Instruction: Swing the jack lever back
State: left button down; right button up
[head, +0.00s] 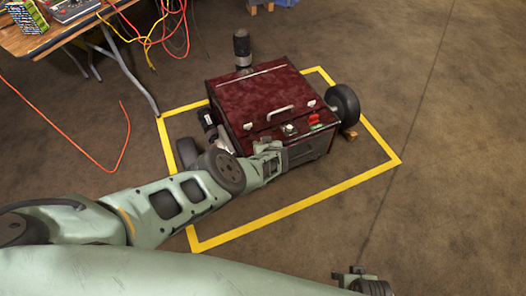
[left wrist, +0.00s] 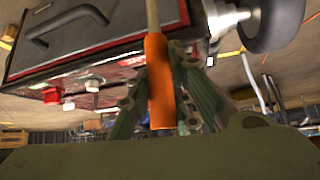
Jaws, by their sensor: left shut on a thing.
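The jack lever (left wrist: 160,82) shows in the left wrist view as a thin rod with an orange grip. My left gripper (left wrist: 165,100) has a finger on each side of the orange grip and is shut on it. In the head view my left gripper (head: 272,160) is at the near edge of a dark red wheeled machine (head: 250,95); I cannot make out the lever there. The lever's lower end is out of sight. My right gripper (head: 364,284) is partly seen at the bottom edge, away from the machine, and its fingers cannot be made out.
The machine stands inside a yellow floor outline (head: 300,206); it has a handle, a red button (head: 314,122) and black wheels (head: 343,104). A wooden table (head: 45,38) with cables is at upper left. An orange cable (head: 118,150) lies on the floor. The floor at right is clear.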

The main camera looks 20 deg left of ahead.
pick_arm(q)
jog(key=shift+w+a+r, duration=0.2)
jog(key=shift+w+r, duration=0.6)
jog(key=shift+r, duration=0.1)
jog(key=c, duration=1.9)
grip_release()
jog(key=shift+r, duration=0.1)
jog(key=shift+c, duration=0.2)
jog(key=o, duration=0.4)
jog(key=shift+s+d+r, duration=0.1)
jog(key=shift+s+d, duration=0.05)
jog(key=shift+s, duration=0.15)
jog(key=shift+f, duration=0.3)
jog(key=shift+s+d, duration=0.1)
